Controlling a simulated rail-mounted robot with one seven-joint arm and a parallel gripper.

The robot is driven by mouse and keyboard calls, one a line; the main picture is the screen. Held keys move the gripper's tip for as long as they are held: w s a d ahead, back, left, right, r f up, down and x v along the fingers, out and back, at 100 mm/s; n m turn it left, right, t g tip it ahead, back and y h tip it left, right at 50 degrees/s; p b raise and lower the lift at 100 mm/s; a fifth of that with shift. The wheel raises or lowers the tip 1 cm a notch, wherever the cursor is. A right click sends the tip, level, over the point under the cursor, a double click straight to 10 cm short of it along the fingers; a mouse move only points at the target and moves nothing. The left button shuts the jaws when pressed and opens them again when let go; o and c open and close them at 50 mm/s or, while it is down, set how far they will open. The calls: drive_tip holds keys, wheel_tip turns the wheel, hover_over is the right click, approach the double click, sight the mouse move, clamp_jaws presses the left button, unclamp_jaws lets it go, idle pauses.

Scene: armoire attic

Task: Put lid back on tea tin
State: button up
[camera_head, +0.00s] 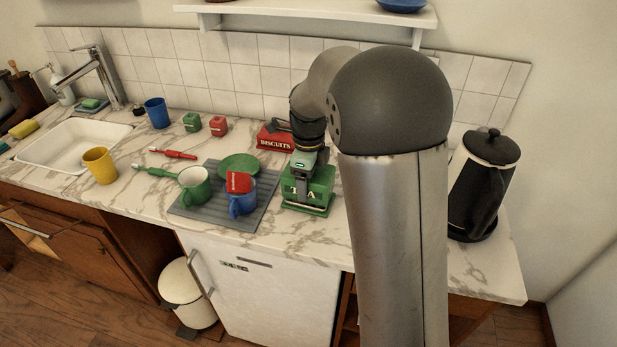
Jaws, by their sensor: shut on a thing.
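The green tea tin (318,187) stands on the marble counter, just right of the grey drying mat, with its pale lettering facing me. My gripper (301,178) points down directly over the tin, at its top. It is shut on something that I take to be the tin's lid. The gripper hides most of the lid and the tin's opening, so I cannot tell whether the lid is seated, tilted or slightly above the rim.
A red biscuits tin (271,140) stands close behind. The grey mat (215,222) holds a green mug (194,187), a blue mug (241,203) with a red item, and a green dish (239,166). A black kettle (481,185) stands right, beyond my arm. Front counter is clear.

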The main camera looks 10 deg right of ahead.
idle(0.9)
drive_tip(key=o, duration=1.1)
drive_tip(key=shift+r, duration=0.15)
drive_tip(key=shift+r+p, duration=3.05)
drive_tip(key=shift+r, duration=0.35)
clamp_jaws()
